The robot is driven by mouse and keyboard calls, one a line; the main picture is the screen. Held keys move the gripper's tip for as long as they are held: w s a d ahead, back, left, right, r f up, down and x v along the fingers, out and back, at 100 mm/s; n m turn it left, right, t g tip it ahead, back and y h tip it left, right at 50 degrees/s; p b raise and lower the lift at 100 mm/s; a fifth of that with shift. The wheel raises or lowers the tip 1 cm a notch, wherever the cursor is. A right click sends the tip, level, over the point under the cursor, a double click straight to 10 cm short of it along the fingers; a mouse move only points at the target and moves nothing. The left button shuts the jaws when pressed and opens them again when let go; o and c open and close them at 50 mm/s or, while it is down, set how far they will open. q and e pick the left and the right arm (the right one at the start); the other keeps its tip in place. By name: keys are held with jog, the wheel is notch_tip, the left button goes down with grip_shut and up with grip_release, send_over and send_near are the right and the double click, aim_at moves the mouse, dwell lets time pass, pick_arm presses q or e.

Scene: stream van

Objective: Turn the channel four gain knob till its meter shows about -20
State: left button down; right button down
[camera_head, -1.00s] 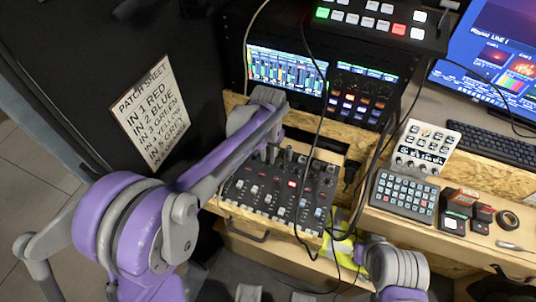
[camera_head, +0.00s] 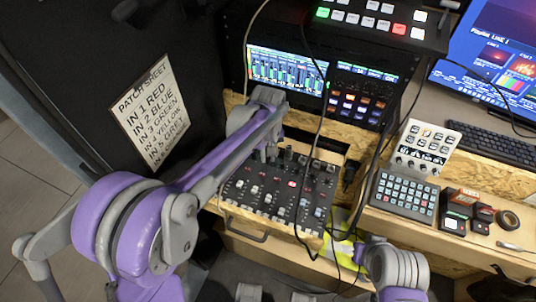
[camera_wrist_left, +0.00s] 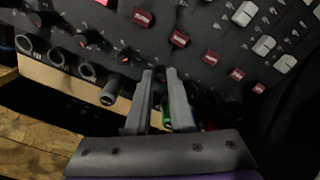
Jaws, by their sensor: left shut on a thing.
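The black mixer (camera_head: 262,203) lies on a wooden shelf, with a row of knobs along its back edge. My left gripper (camera_head: 268,154) reaches down to this back edge. The meter screen (camera_head: 283,68) shows green and blue bars, too small to read. My right gripper is out of view; only part of that arm shows.
Black cables (camera_head: 318,130) hang in front of the screen and across the mixer's right side. A keypad (camera_head: 404,197) and a small white-topped panel (camera_head: 427,143) stand to the right. A patch sheet (camera_head: 150,113) is on the dark panel at left.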

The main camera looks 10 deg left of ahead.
aim_at(268, 158)
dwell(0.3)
pick_arm(q)
jog(key=c, duration=0.8)
grip_release()
jog(key=shift+r, duration=0.1)
notch_tip(268, 158, up, 11)
jog(key=shift+f+p, duration=0.2)
jog(key=shift+p, duration=0.25)
